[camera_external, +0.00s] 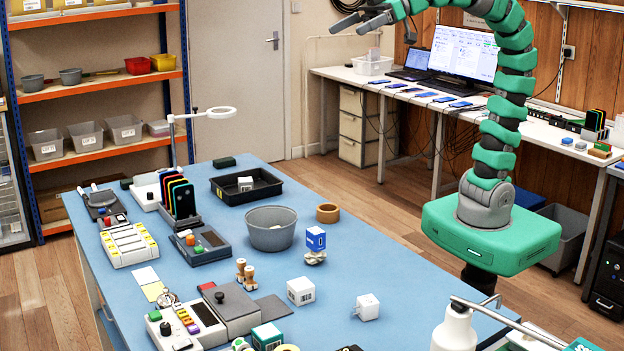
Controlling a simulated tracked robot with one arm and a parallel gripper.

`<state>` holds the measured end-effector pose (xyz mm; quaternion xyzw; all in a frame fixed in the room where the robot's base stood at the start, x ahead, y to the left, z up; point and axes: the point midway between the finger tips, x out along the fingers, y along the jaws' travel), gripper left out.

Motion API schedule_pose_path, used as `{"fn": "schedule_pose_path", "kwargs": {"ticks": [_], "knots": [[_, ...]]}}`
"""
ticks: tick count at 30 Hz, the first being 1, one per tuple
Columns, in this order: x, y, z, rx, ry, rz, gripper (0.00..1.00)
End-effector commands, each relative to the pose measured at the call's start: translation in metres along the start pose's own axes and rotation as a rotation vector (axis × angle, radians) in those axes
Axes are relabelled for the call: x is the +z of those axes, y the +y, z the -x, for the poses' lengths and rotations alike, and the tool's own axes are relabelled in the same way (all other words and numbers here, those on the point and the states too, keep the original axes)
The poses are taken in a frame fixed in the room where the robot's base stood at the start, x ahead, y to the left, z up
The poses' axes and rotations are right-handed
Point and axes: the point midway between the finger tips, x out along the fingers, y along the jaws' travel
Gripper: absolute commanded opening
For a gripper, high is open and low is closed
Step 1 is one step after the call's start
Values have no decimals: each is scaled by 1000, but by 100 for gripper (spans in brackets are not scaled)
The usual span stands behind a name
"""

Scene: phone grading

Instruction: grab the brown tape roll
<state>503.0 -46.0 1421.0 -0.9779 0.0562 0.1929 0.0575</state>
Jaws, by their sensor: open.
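The brown tape roll (327,213) lies flat on the blue table (350,262), near its far right edge, to the right of a grey bowl. Its ring shape and open centre show. My gripper (350,16) is at the top of the picture, high above the table and well apart from the roll. Its fingers are spread and empty, pointing left. My green arm curves up from its base on the right and over towards the left.
A grey bowl (271,228) stands left of the roll, and a black tray (246,186) lies behind it. A blue and white box (316,240) stands in front of the roll. Clear table lies to the roll's right.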

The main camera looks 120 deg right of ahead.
Motion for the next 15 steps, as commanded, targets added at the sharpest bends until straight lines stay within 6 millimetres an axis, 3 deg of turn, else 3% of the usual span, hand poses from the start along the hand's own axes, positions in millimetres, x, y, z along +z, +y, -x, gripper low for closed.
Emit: {"fn": "schedule_pose_path", "kwargs": {"ticks": [1, 3, 6, 12, 14, 15], "knots": [[-12, -16, 16, -33, 47, 38, 100], [-25, -31, 33, -64, 98, 78, 100], [-36, -44, 49, -90, 143, 114, 100], [-40, -49, 55, -100, 162, 130, 100], [-40, -48, 55, -100, 162, 130, 89], [-40, -48, 55, -100, 162, 129, 89]]}}
